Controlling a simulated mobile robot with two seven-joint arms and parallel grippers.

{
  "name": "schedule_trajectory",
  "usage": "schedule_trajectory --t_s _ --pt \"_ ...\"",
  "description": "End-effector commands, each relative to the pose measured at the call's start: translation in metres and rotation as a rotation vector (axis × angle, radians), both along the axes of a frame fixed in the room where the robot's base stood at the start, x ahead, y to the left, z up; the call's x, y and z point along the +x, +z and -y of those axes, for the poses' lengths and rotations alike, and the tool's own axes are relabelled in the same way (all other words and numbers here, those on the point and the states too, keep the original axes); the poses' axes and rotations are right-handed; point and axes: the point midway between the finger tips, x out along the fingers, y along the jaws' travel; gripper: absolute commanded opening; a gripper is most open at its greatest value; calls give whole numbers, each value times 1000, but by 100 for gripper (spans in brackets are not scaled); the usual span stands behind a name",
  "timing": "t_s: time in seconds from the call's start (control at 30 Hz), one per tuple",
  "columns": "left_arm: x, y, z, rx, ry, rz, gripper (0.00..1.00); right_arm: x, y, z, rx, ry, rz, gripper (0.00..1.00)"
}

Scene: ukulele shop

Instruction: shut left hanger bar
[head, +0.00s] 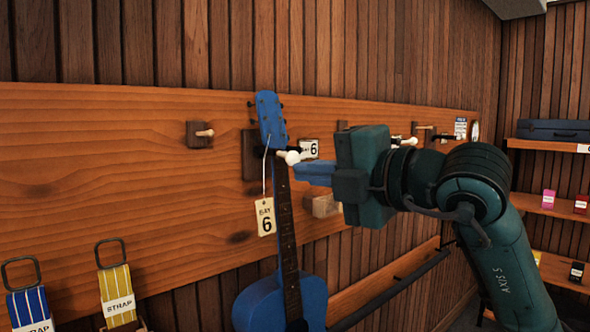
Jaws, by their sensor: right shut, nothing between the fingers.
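A blue ukulele (290,245) hangs upright by its neck on a wall hanger with a dark wooden block (249,155). The hanger's bar shows as a cream knob (292,157) to the right of the neck, in front of the black prong. I cannot tell whether the bar is fully across. My right gripper (312,172) is shut and empty, its blue fingers pointing left just below and right of the knob. I cannot tell whether they touch it. My left gripper is out of view.
A "6" tag (265,217) dangles from the headstock, and another 6 card (309,149) is on the wall. A small peg block (199,134) is to the left. Straps (117,292) hang lower left. Shelves (550,145) stand at the right.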

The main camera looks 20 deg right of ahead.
Motion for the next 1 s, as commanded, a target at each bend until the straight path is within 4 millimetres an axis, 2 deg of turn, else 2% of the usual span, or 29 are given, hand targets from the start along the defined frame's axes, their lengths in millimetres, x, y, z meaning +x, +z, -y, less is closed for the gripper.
schedule_trajectory --t_s 0.23,0.43,0.5,0.63,0.8,1.0 --pt "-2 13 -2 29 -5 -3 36 44 0 -25 0 6 -6 0" --pt "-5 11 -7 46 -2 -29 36 80 -3 -45 -2 5 -4 0" --pt "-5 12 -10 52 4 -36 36 81 -1 -27 -5 -2 -3 0" --pt "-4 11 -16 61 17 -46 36 83 0 -12 -4 1 -4 0" --pt "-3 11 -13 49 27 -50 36 84 1 -4 -2 4 -3 0" --pt "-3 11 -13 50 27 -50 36 84 1 -4 -1 6 -3 0"
